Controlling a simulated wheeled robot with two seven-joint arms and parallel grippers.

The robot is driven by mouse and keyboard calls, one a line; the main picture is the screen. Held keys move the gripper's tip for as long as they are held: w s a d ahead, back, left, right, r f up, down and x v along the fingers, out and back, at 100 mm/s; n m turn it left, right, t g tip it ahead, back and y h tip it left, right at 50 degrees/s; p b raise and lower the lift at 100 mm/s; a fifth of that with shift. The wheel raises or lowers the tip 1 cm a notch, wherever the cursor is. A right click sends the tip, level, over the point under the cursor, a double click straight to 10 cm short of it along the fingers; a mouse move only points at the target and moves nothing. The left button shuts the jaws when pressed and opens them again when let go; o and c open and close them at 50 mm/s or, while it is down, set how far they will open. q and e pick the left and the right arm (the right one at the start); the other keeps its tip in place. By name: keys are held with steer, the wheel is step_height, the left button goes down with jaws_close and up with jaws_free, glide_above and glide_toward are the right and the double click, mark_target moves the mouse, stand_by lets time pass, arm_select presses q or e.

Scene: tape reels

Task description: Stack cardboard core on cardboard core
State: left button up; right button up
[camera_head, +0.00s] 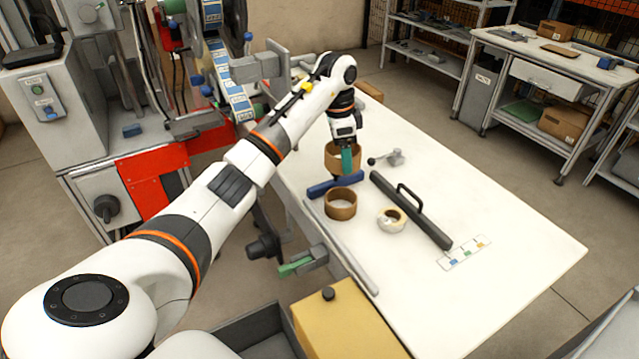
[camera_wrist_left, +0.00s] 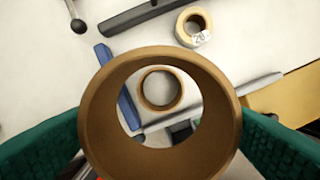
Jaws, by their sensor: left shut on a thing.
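My left gripper (camera_head: 345,166) is shut on a brown cardboard core (camera_head: 333,153) and holds it above the far left part of the white table. In the left wrist view this held core (camera_wrist_left: 106,125) fills the middle, between the green finger pads. A second cardboard core (camera_head: 341,212) stands upright on the table, nearer to me than the held one. In the left wrist view the second core (camera_wrist_left: 142,92) shows through the opening of the held core. The two cores are apart. My right gripper is not in view.
A blue bar (camera_head: 335,185) lies beside the standing core. A roll of tape (camera_head: 392,219) and a dark bar with a handle (camera_head: 411,210) lie to its right. A small metal lever piece (camera_head: 386,158) lies farther back. The table's right side (camera_head: 510,240) is clear.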

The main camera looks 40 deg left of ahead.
arm_select(q)
steer(key=shift+d+f+p, duration=0.1)
steer(key=shift+f+p, duration=0.25)
steer(key=shift+f, duration=4.3)
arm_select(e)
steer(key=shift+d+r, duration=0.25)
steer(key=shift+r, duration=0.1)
arm_select(q)
steer(key=shift+f, duration=0.1)
steer(key=shift+f, duration=0.5)
steer(key=o, duration=1)
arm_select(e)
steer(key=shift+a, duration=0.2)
